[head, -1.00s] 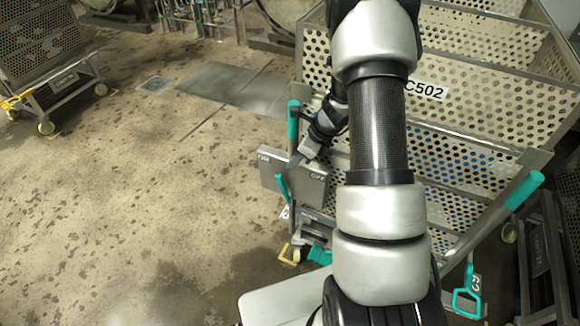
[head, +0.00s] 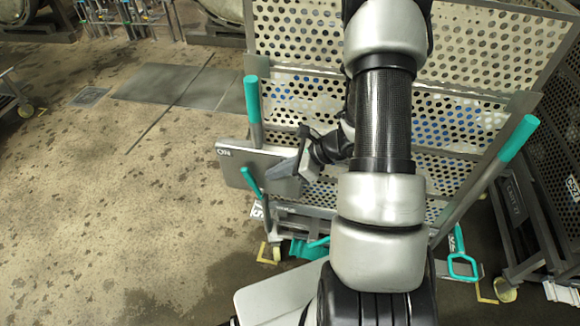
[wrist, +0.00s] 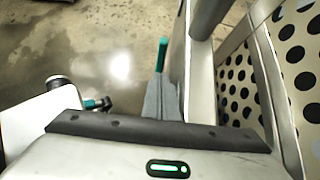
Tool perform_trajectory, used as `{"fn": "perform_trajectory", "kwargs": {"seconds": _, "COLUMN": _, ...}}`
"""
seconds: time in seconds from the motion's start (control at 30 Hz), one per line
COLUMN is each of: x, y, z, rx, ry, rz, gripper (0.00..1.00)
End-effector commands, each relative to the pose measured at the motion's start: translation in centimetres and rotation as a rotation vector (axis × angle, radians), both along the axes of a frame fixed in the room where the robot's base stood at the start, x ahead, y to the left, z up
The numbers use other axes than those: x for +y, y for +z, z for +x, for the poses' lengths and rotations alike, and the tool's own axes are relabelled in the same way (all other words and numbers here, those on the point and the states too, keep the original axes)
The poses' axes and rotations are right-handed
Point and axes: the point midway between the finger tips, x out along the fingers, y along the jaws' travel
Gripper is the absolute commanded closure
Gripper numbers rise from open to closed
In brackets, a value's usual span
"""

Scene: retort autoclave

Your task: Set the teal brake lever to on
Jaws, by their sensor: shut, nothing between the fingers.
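The teal brake lever (head: 250,180) stands in front of a grey label plate (head: 236,172) on the cart's near left side. ON shows at the plate's left end; my gripper hides its right part. The lever's teal top leans left toward the ON end. My gripper (head: 273,176) is shut and empty, just right of the lever, with its fingers pointing left. In the wrist view the shut fingers (wrist: 162,90) point at the teal lever (wrist: 162,53), which shows just beyond their tips. I cannot tell whether they touch it.
The perforated cart (head: 300,100) stands behind the plate, with teal-gripped posts at left (head: 252,98) and right (head: 517,140). A teal loop handle (head: 463,266) hangs low at right. Another cart (head: 520,210) stands at far right.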

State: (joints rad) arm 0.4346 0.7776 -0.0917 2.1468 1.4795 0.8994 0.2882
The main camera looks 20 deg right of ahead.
Motion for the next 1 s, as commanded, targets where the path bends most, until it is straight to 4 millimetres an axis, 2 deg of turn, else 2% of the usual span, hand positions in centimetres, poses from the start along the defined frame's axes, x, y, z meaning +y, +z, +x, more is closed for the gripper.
{"fn": "perform_trajectory", "kwargs": {"seconds": 0.1, "x": 1.7, "y": -0.7, "z": 1.1, "rx": 0.000, "ry": 0.003, "rz": 0.000, "gripper": 1.00}}
{"fn": "perform_trajectory", "kwargs": {"seconds": 0.23, "x": 2.8, "y": -1.1, "z": 1.8, "rx": 0.000, "ry": 0.001, "rz": 0.000, "gripper": 1.00}}
{"fn": "perform_trajectory", "kwargs": {"seconds": 0.73, "x": 3.4, "y": -1.3, "z": 2.3, "rx": 0.003, "ry": 0.001, "rz": -0.004, "gripper": 1.00}}
{"fn": "perform_trajectory", "kwargs": {"seconds": 1.0, "x": 5.5, "y": -0.7, "z": 3.5, "rx": 0.103, "ry": 0.008, "rz": -0.158, "gripper": 1.00}}
